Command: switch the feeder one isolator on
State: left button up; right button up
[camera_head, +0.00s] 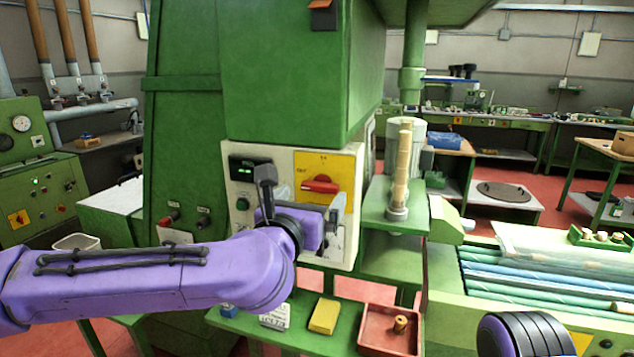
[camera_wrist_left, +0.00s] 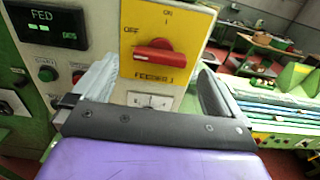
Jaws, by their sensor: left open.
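The isolator is a red rotary handle (camera_head: 320,185) on a yellow plate (camera_head: 341,166) on the front of the green machine. In the left wrist view the handle (camera_wrist_left: 153,57) lies about level, across the plate, with OFF marked at its left and ON above. The label under it looks like FEEDER 1. My left gripper (camera_head: 299,205) is open in front of the panel, low and slightly left of the handle. In the left wrist view its two fingers (camera_wrist_left: 152,97) stand apart below the handle, with nothing between them. My right gripper is out of view.
Left of the plate are a lit display (camera_wrist_left: 50,27) and a green button (camera_wrist_left: 47,74). A stack of corks (camera_head: 402,165) stands right of the panel. Below are a yellow block (camera_head: 324,316) and a red tray (camera_head: 372,342).

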aim_at(318, 189)
pick_arm(q)
jog(key=p+x, duration=0.1)
jog(key=x, duration=0.3)
jog(key=shift+r, duration=0.1)
jog(key=shift+w+d, duration=0.1)
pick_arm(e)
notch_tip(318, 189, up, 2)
pick_arm(q)
jog(key=c, duration=1)
